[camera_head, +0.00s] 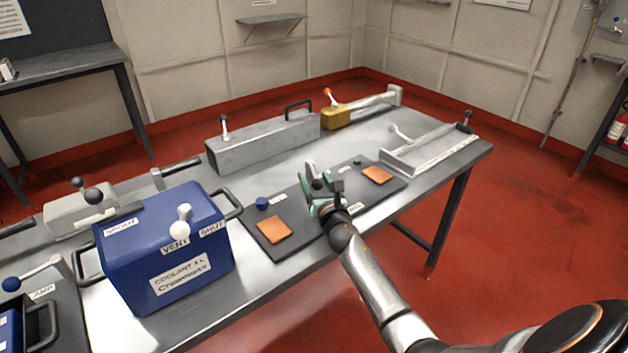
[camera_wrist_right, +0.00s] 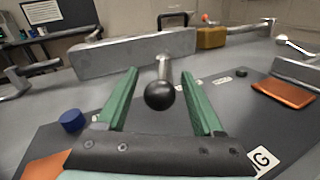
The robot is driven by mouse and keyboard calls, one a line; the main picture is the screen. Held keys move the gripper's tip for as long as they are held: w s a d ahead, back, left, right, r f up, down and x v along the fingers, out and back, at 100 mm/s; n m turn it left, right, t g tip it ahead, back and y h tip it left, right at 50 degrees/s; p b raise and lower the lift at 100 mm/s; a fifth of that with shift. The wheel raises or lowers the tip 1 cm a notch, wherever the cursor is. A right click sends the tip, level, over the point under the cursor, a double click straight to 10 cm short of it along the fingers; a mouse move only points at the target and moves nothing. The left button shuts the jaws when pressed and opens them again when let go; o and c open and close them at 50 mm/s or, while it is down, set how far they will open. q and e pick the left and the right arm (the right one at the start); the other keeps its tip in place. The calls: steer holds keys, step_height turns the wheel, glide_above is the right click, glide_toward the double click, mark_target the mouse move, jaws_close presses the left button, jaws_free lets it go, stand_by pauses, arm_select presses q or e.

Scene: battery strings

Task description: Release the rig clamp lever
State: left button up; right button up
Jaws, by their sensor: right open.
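The rig clamp lever shows in the right wrist view as a grey metal stem with a black ball knob (camera_wrist_right: 160,95). Its stem rises away from the dark panel (camera_wrist_right: 235,120), where a partly cut-off label ending in "G" (camera_wrist_right: 262,160) lies at the lower right. My right gripper (camera_head: 322,180) is over this panel in the head view. It is open, its two green fingers (camera_wrist_right: 160,85) on either side of the knob in the wrist view, with gaps visible between knob and fingers. The lever's base is hidden. My left gripper is out of view.
Two orange pads (camera_head: 275,231) and a blue cap (camera_head: 262,203) sit on the panel. A blue coolant box (camera_head: 165,250) stands to the left. A long grey block (camera_head: 262,142) and a yellow block (camera_head: 335,115) stand behind. A grey channel fixture (camera_head: 430,150) is at the right.

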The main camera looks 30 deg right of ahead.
steer(key=shift+w+d, duration=0.1)
steer(key=shift+w, duration=0.35)
jaws_close()
stand_by(0.4)
stand_by(0.8)
